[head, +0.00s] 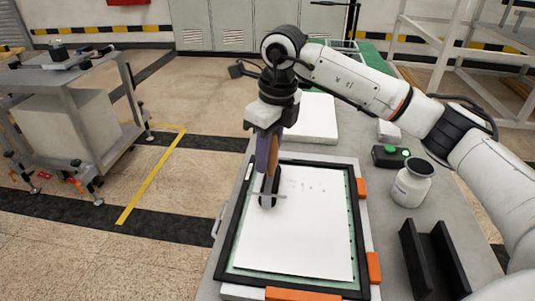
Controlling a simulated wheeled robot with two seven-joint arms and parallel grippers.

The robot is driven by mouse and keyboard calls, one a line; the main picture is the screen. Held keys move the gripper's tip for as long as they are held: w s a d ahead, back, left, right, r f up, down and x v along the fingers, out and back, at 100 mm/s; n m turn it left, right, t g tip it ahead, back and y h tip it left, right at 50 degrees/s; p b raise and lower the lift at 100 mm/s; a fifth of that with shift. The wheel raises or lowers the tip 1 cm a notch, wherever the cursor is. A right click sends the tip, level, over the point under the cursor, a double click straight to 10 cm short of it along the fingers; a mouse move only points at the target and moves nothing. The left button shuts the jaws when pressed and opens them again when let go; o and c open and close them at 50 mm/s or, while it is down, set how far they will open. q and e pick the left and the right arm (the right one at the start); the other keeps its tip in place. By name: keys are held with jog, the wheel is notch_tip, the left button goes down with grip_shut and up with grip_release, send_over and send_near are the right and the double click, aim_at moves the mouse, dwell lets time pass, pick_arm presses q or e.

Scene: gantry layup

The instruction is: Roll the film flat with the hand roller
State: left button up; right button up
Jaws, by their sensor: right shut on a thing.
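The film (300,232) looks like a white sheet lying inside a black frame (357,230) on the table. A few small faint marks show on its upper part. My right gripper (268,165) points down over the film's upper left part and is shut on the hand roller's handle. The hand roller (267,200) hangs below the fingers, with its dark head and a thin crosswise bar at the film's upper left. I cannot tell whether it presses on the film. My left gripper is not in view.
Orange clamps (374,267) sit along the frame's right and front edges. A white jar (411,184), a black box with a green button (390,156) and a black V-shaped holder (433,258) stand to the right. A white slab (314,118) lies behind. A cart (70,110) stands at left.

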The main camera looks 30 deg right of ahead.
jog(key=shift+s+d+b, duration=1.4)
jog(key=shift+s+d, duration=2.8)
jog(key=shift+d, duration=1.3)
jog(key=shift+w+a+p, duration=0.55)
jog(key=shift+w+a, duration=0.5)
jog(key=shift+a, duration=0.3)
jog(key=shift+w+a+p, duration=0.55)
jog(key=shift+w+a, duration=0.45)
jog(key=shift+a, duration=0.35)
jog(key=shift+w+a+p, duration=0.55)
jog(key=shift+w+a, duration=0.5)
jog(key=shift+a, duration=0.3)
jog(key=shift+w+a+f+p, duration=0.1)
jog(key=shift+w+a+p, duration=0.05)
jog(key=shift+w+a, duration=0.5)
jog(key=shift+w+a+f+p, duration=0.15)
jog(key=shift+w+a, duration=0.3)
jog(key=shift+a, duration=0.35)
jog(key=shift+r, duration=0.15)
jog(key=shift+r+p, duration=1.85)
jog(key=shift+r, duration=0.75)
